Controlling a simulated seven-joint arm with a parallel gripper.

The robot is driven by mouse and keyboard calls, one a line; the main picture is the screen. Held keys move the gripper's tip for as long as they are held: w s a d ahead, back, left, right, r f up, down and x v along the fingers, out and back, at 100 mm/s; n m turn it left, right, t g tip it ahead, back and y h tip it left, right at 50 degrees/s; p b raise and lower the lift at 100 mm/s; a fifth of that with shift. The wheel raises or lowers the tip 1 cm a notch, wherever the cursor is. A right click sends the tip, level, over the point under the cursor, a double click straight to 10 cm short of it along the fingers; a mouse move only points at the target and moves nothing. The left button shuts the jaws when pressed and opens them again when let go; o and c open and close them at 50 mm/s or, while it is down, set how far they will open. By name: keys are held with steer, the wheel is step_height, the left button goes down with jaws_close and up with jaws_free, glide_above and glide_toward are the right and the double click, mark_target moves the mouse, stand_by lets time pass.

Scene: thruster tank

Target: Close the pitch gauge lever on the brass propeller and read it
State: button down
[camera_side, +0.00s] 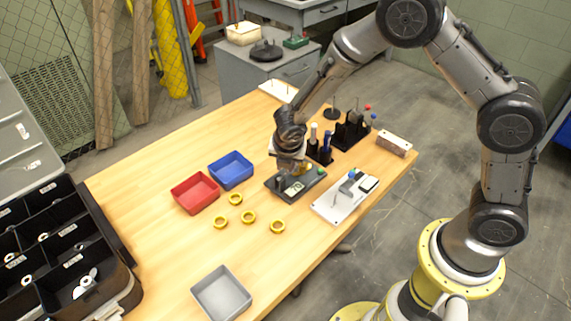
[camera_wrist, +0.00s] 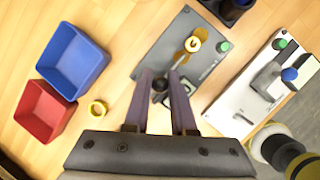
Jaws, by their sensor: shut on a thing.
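The pitch gauge is a dark grey plate (camera_side: 314,181) on the wooden table; its plate (camera_wrist: 202,18) fills the upper middle of the wrist view. The brass propeller (camera_wrist: 190,46) sits on it around a pale hub post. A thin lever runs from near the propeller toward a black ball knob (camera_wrist: 160,84). My gripper (camera_wrist: 161,76) is shut on this knob, one finger on each side. In the side view my gripper (camera_side: 288,165) is low over the gauge and hides part of it. A small display (camera_wrist: 187,87) is partly behind a finger; its reading is too small to tell.
A blue bin (camera_side: 231,170) and a red bin (camera_side: 195,192) stand left of the gauge. Several brass rings (camera_side: 249,217) lie in front. A white lever fixture (camera_side: 326,207) is close on the right. Black tool racks (camera_side: 351,132) stand behind. A grey tray (camera_side: 222,294) is at the front.

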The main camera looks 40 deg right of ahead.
steer(key=shift+a, duration=0.1)
steer(key=shift+a+h, duration=0.3)
steer(key=shift+h, duration=0.3)
steer(key=shift+a+r+n+h, duration=0.15)
steer(key=shift+a+n+h, duration=0.1)
steer(key=shift+h, duration=0.5)
steer(key=shift+a+r+n+h, duration=0.15)
steer(key=shift+a+h, duration=0.1)
steer(key=shift+h, duration=0.5)
steer(key=c, duration=0.7)
jaws_free()
steer(key=shift+c, duration=0.2)
steer(key=v, duration=1.3)
steer(key=shift+s+a+r, duration=0.15)
steer(key=shift+a+r, duration=0.05)
steer(key=shift+a, duration=0.1)
steer(key=shift+d, duration=0.1)
